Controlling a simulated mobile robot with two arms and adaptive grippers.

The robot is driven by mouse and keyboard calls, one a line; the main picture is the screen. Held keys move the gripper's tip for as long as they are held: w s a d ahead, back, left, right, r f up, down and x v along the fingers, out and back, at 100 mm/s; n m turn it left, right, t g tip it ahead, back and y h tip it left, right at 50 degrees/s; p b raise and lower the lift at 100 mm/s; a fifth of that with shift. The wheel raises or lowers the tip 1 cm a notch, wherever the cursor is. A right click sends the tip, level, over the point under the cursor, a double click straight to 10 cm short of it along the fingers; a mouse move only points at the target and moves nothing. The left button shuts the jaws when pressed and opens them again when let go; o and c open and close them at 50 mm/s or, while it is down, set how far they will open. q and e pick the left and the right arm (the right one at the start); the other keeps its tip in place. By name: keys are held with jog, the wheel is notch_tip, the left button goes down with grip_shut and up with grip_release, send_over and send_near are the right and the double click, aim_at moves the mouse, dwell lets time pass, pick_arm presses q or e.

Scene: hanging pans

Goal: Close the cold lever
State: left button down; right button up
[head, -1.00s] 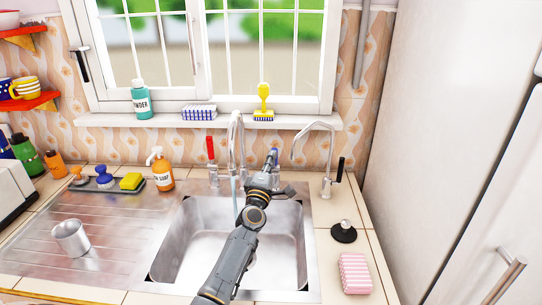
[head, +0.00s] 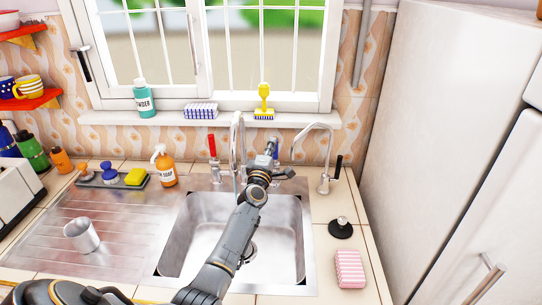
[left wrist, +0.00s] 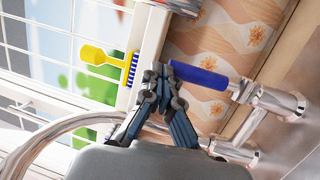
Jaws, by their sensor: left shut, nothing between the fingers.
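The cold lever has a blue handle (head: 274,147) and stands upright to the right of the main faucet (head: 238,145). In the left wrist view the blue handle (left wrist: 200,77) lies across the middle on a chrome valve. My left gripper (head: 272,166) is just in front of the lever in the head view and partly hides its base. In the left wrist view the gripper (left wrist: 160,72) is shut and empty, with its fingertips close beside the free end of the handle. I cannot tell whether they touch. The right gripper is out of view.
The red lever (head: 212,146) stands left of the faucet. A second thin faucet (head: 325,160) stands to the right. The sink (head: 190,245) lies below my arm. A soap bottle (head: 163,167), a metal cup (head: 80,237) and a pink sponge (head: 350,268) stand around it.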

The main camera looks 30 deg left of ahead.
pick_arm(q)
jog(key=shift+w+a+r+g+p, duration=0.2)
jog(key=shift+w+a+p, duration=0.05)
jog(key=shift+w+p, duration=0.2)
jog(key=shift+w+a+r+g+p, duration=0.25)
jog(key=shift+w+p, duration=0.1)
jog(key=shift+p, duration=0.1)
jog(key=shift+d, duration=0.1)
dwell(0.4)
